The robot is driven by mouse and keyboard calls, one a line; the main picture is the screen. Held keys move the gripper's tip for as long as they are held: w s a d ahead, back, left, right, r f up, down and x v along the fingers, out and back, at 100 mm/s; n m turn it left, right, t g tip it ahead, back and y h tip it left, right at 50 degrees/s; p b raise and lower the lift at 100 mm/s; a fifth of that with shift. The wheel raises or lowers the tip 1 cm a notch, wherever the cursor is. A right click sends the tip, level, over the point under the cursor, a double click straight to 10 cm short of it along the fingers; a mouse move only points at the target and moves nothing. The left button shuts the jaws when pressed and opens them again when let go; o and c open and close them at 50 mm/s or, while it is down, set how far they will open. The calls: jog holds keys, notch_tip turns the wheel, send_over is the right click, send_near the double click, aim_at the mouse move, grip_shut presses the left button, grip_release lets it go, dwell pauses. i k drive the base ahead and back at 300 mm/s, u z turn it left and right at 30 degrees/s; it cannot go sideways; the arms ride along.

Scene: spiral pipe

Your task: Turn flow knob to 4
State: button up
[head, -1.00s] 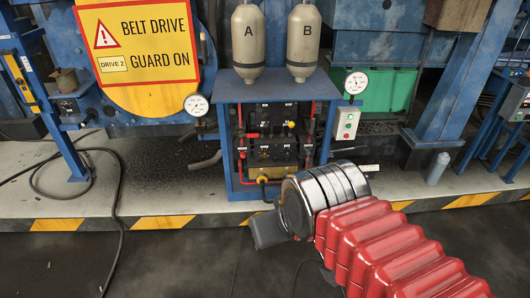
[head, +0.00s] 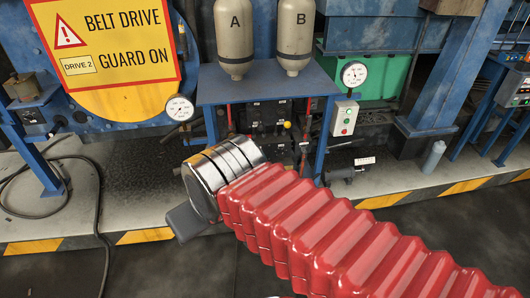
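A dark control panel (head: 266,115) sits in a blue frame under bottles A and B. It has small black labels, red pipes and a yellow knob (head: 287,125). The labels are too small to read, so I cannot tell which part is the flow knob. My gripper (head: 186,221) is at the end of my red bellows-covered arm, in front of the panel's lower left. Only a grey block-like finger part shows past the metal rings, so its opening is not visible. My arm hides the lower part of the panel. No object shows in the gripper.
Bottles A (head: 234,38) and B (head: 294,36) stand on the blue top. Gauges flank the frame at left (head: 180,107) and right (head: 354,74). A push-button box (head: 344,118) is on the right. A black hose (head: 98,220) lies left on the floor.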

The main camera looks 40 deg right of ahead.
aim_at(280, 152)
jog(key=z, duration=0.05)
jog(key=i, duration=0.7)
jog(key=z, duration=0.5)
jog(key=i, duration=0.8)
jog(key=z, duration=0.45)
